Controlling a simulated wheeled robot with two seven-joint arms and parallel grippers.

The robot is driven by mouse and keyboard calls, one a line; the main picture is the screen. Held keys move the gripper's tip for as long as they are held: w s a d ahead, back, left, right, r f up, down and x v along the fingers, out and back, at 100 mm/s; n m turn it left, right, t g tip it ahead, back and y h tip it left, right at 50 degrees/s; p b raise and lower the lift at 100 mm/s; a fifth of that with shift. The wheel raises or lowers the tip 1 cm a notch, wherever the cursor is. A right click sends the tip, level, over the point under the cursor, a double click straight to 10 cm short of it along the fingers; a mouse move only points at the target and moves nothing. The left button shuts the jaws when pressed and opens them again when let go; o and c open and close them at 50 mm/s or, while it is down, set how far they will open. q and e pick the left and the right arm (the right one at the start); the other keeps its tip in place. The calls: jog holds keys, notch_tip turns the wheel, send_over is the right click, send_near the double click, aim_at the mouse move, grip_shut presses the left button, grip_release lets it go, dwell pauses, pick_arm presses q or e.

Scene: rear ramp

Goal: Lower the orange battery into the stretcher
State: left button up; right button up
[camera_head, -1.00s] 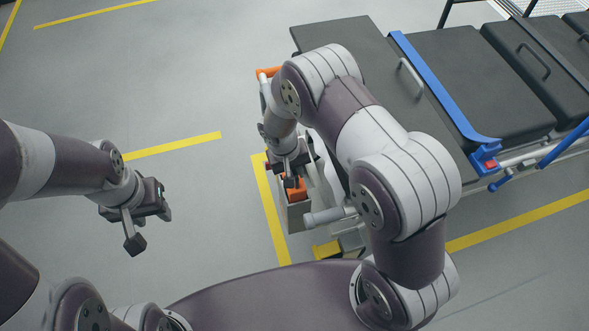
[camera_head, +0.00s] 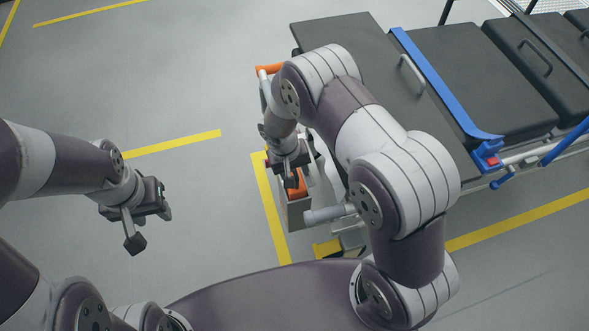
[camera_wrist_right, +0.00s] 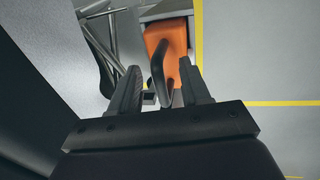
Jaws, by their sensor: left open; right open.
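The orange battery (camera_head: 298,190) sits in a grey box-like holder (camera_head: 296,217) at the near end of the stretcher (camera_head: 345,42). My right gripper (camera_head: 289,177) is over the battery and partly hides it in the head view. In the right wrist view the orange battery (camera_wrist_right: 167,42) lies beyond my right gripper (camera_wrist_right: 160,88). Its fingers are open, and a dark handle-like piece (camera_wrist_right: 159,68) shows between them. I cannot tell how deep the battery sits. My left gripper (camera_head: 149,228) is open and empty over the floor at left.
Yellow lines (camera_head: 172,145) mark the grey floor. The floor at left is clear.

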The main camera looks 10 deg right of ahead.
notch_tip(320, 180, up, 13)
jog(key=a+p, duration=0.2)
jog(key=shift+a+f, duration=0.2)
jog(key=s+d+r+y, duration=0.1)
jog(key=s+d+r, duration=0.3)
jog(key=s, duration=0.3)
jog(key=s+d+r+y, duration=0.1)
jog(key=s+d+r, duration=0.25)
jog(key=s, duration=0.35)
notch_tip(320, 180, up, 18)
jog(key=t+p, duration=0.1)
jog(key=p, duration=1.5)
jog(key=shift+w+d+p, duration=0.35)
jog(key=shift+w, duration=0.05)
